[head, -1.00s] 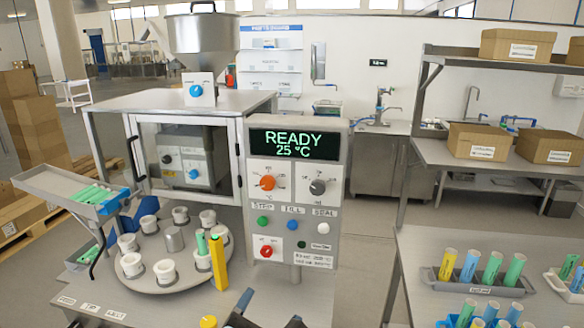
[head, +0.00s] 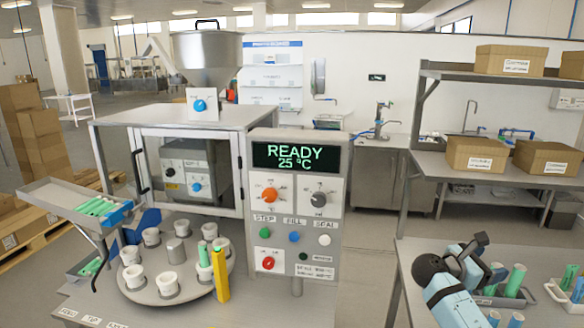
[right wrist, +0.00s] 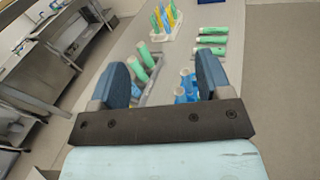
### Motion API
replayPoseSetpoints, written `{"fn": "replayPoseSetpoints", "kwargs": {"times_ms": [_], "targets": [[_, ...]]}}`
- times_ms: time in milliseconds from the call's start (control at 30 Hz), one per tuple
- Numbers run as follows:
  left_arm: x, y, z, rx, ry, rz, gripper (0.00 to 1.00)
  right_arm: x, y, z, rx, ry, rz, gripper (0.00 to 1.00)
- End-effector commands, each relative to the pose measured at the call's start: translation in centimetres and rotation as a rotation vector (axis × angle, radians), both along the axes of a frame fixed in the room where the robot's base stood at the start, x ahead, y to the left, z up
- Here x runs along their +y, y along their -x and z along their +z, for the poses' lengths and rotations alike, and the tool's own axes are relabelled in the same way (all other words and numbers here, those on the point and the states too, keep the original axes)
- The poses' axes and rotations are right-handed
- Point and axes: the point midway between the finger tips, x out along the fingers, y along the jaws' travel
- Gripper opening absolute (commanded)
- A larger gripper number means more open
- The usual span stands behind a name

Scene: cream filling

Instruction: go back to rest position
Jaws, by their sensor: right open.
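My right gripper (head: 472,254) is in the head view at the lower right, raised in front of the right-hand table. In the right wrist view my right gripper (right wrist: 163,80) has its two blue fingers wide apart with nothing held between them. My left gripper is not in view.
The control panel (head: 295,205) reads READY. A tray (head: 62,193) holds green tubes at left. Boxes (head: 476,155) stand on the right shelf.

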Motion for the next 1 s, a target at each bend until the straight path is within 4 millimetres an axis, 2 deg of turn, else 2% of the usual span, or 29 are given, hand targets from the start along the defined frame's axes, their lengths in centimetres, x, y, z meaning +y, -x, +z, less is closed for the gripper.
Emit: {"fn": "replayPoseSetpoints", "kwargs": {"times_ms": [33, 100, 267, 300, 467, 567, 700, 833, 1000], "targets": [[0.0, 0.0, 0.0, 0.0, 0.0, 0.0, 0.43, -2.8, 0.1, 0.0, 0.009, -0.001, -0.052, 0.71], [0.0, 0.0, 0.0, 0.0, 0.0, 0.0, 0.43, -6.3, 0.5, 0.0, 0.018, -0.007, -0.116, 0.71], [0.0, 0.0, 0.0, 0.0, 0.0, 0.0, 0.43, -13.5, 1.9, -0.1, 0.037, -0.028, -0.251, 0.71], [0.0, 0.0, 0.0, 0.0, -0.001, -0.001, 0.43, -13.8, 1.3, -0.5, -0.005, -0.052, -0.219, 0.71], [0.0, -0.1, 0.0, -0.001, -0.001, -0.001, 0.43, -12.6, -3.1, -2.2, -0.319, -0.237, 0.011, 0.71], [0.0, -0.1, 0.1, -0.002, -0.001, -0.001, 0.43, -11.2, -5.9, -3.1, -0.543, -0.409, 0.138, 0.71], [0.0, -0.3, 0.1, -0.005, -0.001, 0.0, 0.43, -8.0, -10.0, -3.8, -0.927, -0.762, 0.291, 0.71], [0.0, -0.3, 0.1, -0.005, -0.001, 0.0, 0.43, -4.5, -12.8, -3.1, -1.268, -1.142, 0.359, 0.71], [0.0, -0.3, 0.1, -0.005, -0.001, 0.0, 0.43, -1.0, -14.6, -1.1, -1.599, -1.593, 0.35, 0.71]]}}
